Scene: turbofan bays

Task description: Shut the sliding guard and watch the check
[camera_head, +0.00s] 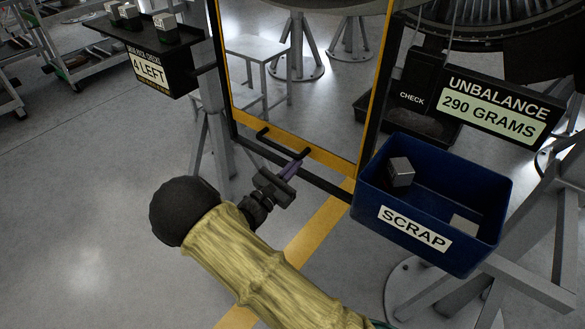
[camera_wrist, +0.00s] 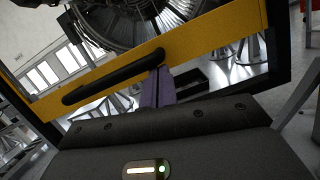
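The sliding guard is a clear panel in a yellow frame (camera_head: 330,158), set in a black outer frame. Its yellow lower bar sits low, close above the black bottom rail. The guard's black handle (camera_head: 280,143) is on that bar, and it also shows in the wrist view (camera_wrist: 105,82). My gripper (camera_head: 296,166) reaches the handle's right end, its narrow purple fingers close together. In the wrist view the fingers (camera_wrist: 158,88) overlap that end; whether they grip it is unclear. The check sign (camera_head: 411,98) is dark. The display (camera_head: 493,108) reads UNBALANCE 290 GRAMS.
A blue SCRAP bin (camera_head: 440,250) holding a metal block (camera_head: 401,172) stands close right of my gripper. A shelf (camera_head: 150,52) marked 4 LEFT carries several blocks at upper left. Grey legs and stands are at right.

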